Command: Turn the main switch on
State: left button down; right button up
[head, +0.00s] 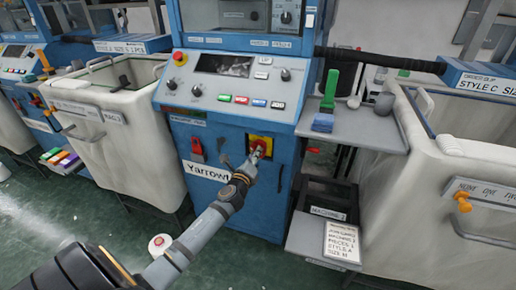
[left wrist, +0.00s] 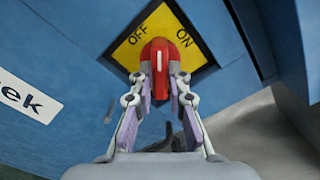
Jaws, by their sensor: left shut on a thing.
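The main switch is a red rotary knob (head: 262,145) on a yellow plate on the blue front of the machine. In the left wrist view the red knob (left wrist: 159,52) sits on the yellow plate (left wrist: 134,40), which is marked OFF at upper left and ON at right. My left gripper (head: 255,158) reaches the switch from the front. In the left wrist view its fingers (left wrist: 160,80) are closed on both sides of the knob. My right gripper is not in view.
A red handle (head: 197,146) is left of the switch. The control panel (head: 232,85) with buttons is above. White bins (head: 108,115) stand left and right (head: 425,185). A grey shelf (head: 365,130) is at right. A white-and-red round object (head: 159,244) is on the green floor.

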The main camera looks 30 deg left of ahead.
pick_arm(q)
jog(key=shift+m, duration=0.5)
jog(key=shift+r+m+p, duration=0.1)
jog(key=shift+m+p, duration=0.3)
jog(key=shift+p, duration=0.1)
jog(key=shift+m+p, duration=0.55)
jog(key=shift+m, duration=1.25)
